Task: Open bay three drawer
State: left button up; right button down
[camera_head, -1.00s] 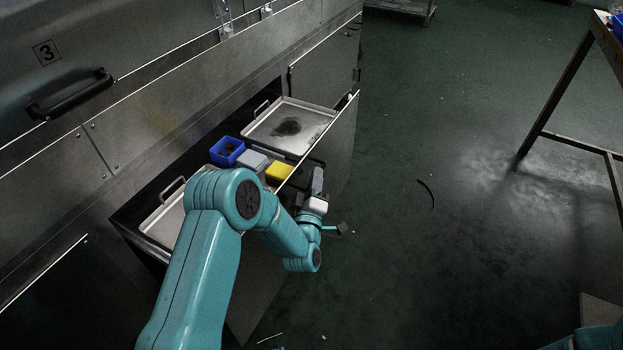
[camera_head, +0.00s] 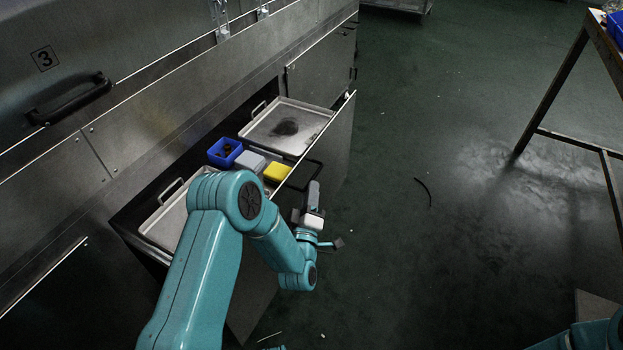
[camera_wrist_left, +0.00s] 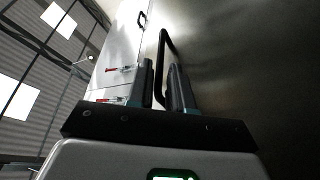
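The drawer stands pulled out below the black number 3 plate (camera_head: 45,58); its steel front (camera_head: 334,135) is away from the cabinet and its inside shows. A black bar handle (camera_head: 319,172) is on the front's outer face; it also shows in the left wrist view (camera_wrist_left: 163,50). My left gripper (camera_head: 313,192) is just outside the front, beside the handle. In the left wrist view its two fingers (camera_wrist_left: 162,88) are apart, with the handle bar beyond and partly in line with the gap. My right gripper is out of view.
The drawer holds a stained metal tray (camera_head: 321,112), a second tray (camera_head: 160,222), a blue bin (camera_head: 225,152), a grey box (camera_head: 250,160) and a yellow box (camera_head: 277,171). A metal-legged table (camera_head: 552,85) is at right. The green floor between is mostly clear.

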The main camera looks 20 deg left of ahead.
pick_arm(q)
jog(key=v, duration=0.3)
jog(key=shift+s, duration=0.2)
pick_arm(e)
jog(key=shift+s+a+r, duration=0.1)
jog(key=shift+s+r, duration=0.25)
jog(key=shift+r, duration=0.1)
